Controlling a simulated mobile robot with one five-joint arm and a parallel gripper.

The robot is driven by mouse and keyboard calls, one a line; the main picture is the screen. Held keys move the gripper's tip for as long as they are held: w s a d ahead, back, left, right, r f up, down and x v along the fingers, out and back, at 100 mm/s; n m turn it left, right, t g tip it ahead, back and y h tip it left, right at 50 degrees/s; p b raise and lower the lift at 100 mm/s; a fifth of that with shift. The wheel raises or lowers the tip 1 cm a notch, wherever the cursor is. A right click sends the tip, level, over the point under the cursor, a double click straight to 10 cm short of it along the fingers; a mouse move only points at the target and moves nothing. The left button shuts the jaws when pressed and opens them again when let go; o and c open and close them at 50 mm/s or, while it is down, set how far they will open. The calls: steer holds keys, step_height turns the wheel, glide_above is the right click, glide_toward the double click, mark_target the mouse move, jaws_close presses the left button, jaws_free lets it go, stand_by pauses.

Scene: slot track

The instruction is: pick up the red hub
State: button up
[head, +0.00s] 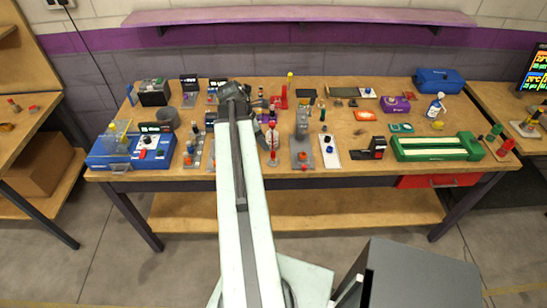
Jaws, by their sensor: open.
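I cannot tell for sure which red thing is the red hub. A red upright piece (283,98) stands towards the back of the bench, just right of my gripper. My gripper (256,103) is a small dark shape at the end of my pale arm, over the middle of the bench. Its fingers are small and partly lost among the parts behind. It is open, and I see nothing held in it. My arm hides a strip of the bench.
The crowded wooden bench (340,90) holds a grey stand (302,123), a blue-and-white box (153,147), a green tray (437,158) and a blue toolbox (438,81). A purple shelf (300,16) hangs above. Side tables flank the bench. Bare wood shows at mid-right.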

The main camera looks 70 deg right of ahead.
mark_target(272, 153)
steer(key=b+x, duration=0.7)
steer(key=x, duration=0.1)
steer(key=shift+s, duration=0.1)
steer(key=shift+r, duration=0.15)
jaws_close()
